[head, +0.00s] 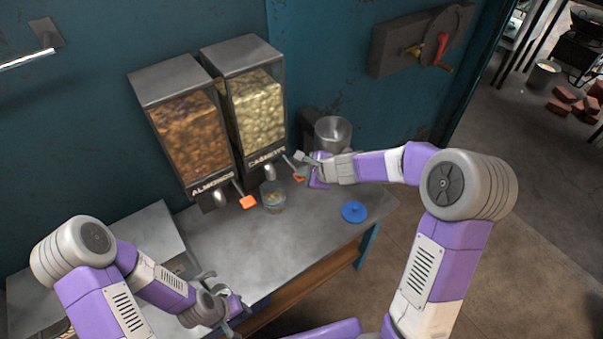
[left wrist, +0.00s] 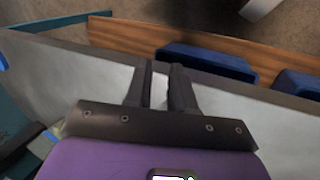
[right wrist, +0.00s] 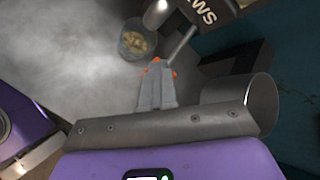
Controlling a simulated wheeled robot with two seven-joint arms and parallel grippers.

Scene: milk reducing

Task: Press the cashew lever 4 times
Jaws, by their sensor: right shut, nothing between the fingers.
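The cashew dispenser (head: 257,110) is a clear bin of pale nuts with a grey lid, mounted on the wall. Its lever, a metal rod with an orange tip (head: 298,178), slants out at the front right. My right gripper (head: 306,160) is shut and empty beside this tip; in the right wrist view its fingers (right wrist: 157,72) partly cover the orange tip, so contact is unclear. A clear cup (head: 273,199) with some nuts stands below the cashew spout and also shows in the right wrist view (right wrist: 138,42). My left gripper (left wrist: 162,68) is slightly open and empty near the table's front edge.
The almond dispenser (head: 186,130) with its orange-tipped lever (head: 246,202) is to the left. A blue lid (head: 354,211) lies on the metal table (head: 225,255). A metal container (head: 333,133) stands behind my right gripper. The table's front middle is clear.

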